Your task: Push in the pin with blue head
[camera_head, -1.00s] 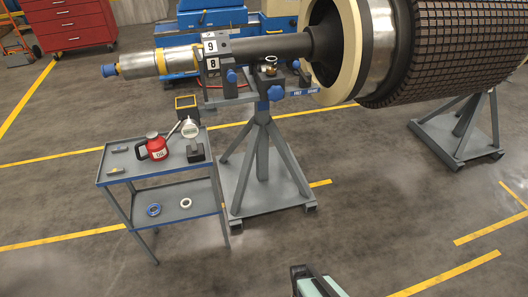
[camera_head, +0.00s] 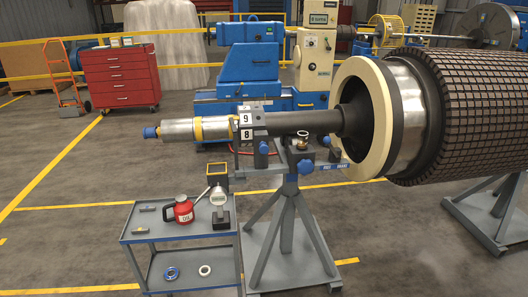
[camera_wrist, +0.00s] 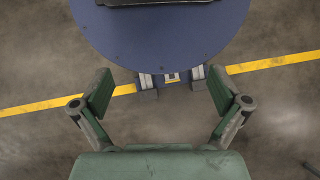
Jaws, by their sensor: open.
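A rotor shaft (camera_head: 296,123) rests on a grey stand (camera_head: 287,221) in the head view. My gripper (camera_wrist: 160,92) shows only in the wrist view. Its two green fingers are spread wide with nothing between them. It is over the floor, apart from the stand in the head view.
A large rotor (camera_head: 460,115) fills the right. A dark blue rounded surface (camera_wrist: 160,45) lies ahead of my fingers. Open floor lies around the cart.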

